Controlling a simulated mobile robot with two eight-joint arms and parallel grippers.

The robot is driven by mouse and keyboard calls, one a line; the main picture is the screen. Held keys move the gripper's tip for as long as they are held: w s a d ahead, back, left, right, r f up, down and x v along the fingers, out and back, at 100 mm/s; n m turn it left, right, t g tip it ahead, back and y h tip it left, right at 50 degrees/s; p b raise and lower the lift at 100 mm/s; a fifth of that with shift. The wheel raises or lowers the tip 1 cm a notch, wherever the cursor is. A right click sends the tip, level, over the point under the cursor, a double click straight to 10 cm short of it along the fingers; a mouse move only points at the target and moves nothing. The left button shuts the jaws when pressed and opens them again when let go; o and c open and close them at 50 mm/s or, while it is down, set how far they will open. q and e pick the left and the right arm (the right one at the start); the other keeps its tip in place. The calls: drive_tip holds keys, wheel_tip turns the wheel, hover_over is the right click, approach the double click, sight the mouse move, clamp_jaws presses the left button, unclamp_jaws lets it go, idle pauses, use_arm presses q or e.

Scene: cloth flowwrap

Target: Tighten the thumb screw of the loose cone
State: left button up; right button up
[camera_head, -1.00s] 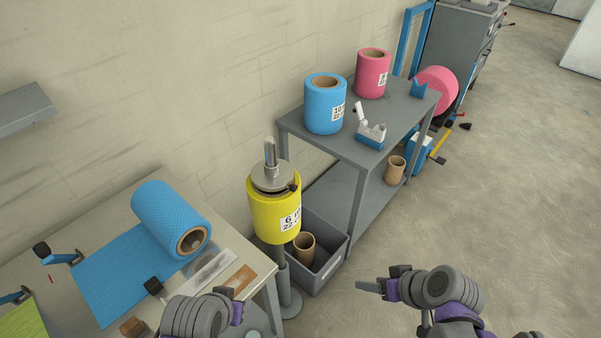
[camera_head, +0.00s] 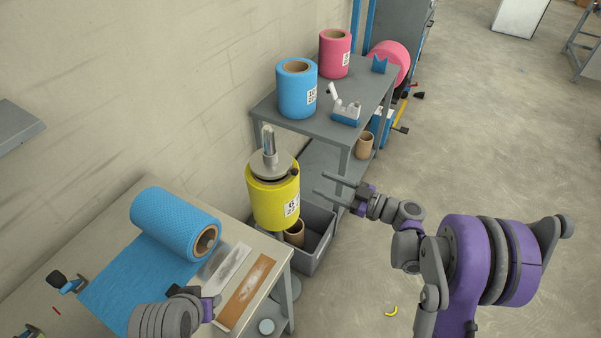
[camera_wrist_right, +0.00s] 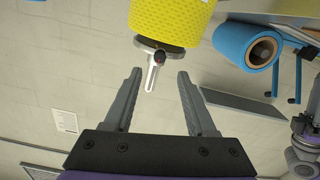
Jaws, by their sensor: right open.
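A yellow roll (camera_head: 272,205) stands upright on a post, with a grey cone (camera_head: 270,165) on its top and a metal shaft (camera_head: 268,140) rising through it. The thumb screw (camera_head: 295,172) is a small dark knob at the cone's right side.
A blue roll (camera_head: 175,222) lies on the table (camera_head: 120,212) at left. A grey shelf (camera_head: 350,128) carries blue and pink rolls and a tape dispenser (camera_head: 345,110).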

sight(296, 172)
drive_tip(key=p+x, duration=0.1)
drive_tip(key=x, duration=0.6)
drive_tip(key=shift+w+a, duration=0.2)
drive_tip(key=shift+a, duration=0.15)
clamp_jaws()
